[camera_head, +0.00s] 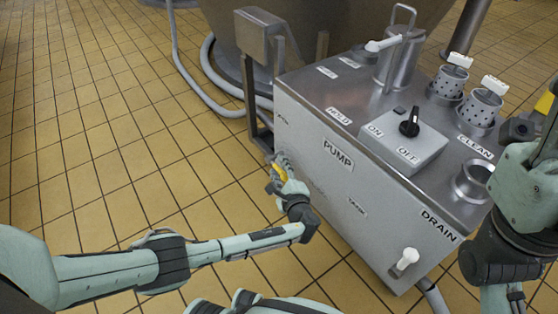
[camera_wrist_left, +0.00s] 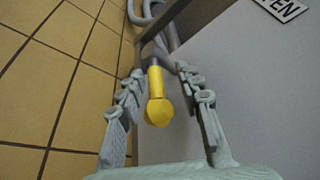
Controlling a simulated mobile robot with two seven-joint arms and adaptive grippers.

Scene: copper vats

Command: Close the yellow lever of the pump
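The yellow lever (camera_head: 280,172) sticks out low on the left end of the pump's grey front panel, beside a lever label. In the left wrist view the lever's rounded yellow knob (camera_wrist_left: 158,105) points toward the camera. My left gripper (camera_head: 279,164) is at the lever. Its two fingers (camera_wrist_left: 160,80) stand apart, one on each side of the knob, with visible gaps, so they do not appear to grip it. The pump (camera_head: 300,108) is a grey metal box with PUMP and DRAIN labels.
The pump's top carries an ON/OFF switch (camera_head: 409,123), perforated cylinders (camera_head: 449,81) and a metal canister (camera_head: 399,65). A white lever (camera_head: 407,259) sits by DRAIN. A copper vat (camera_head: 320,20) and grey hose (camera_head: 213,72) stand behind. Tiled floor (camera_head: 90,120) is clear at left.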

